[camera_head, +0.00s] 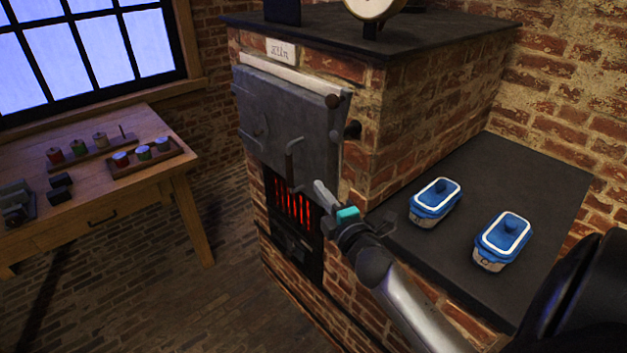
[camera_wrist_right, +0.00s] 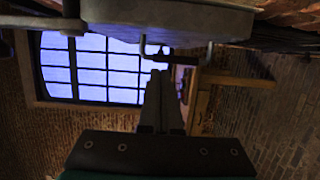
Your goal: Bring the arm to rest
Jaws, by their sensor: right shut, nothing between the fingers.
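My right gripper (camera_head: 322,190) reaches in from the lower right of the head view. It is shut and empty, in front of the kiln door's handle. In the right wrist view its fingers (camera_wrist_right: 162,100) lie together and point toward the window. My left gripper is out of view.
A brick kiln (camera_head: 430,105) glows red below its door. A wooden table (camera_head: 110,205) with spools and small blocks stands at the left. The brick floor between is clear.

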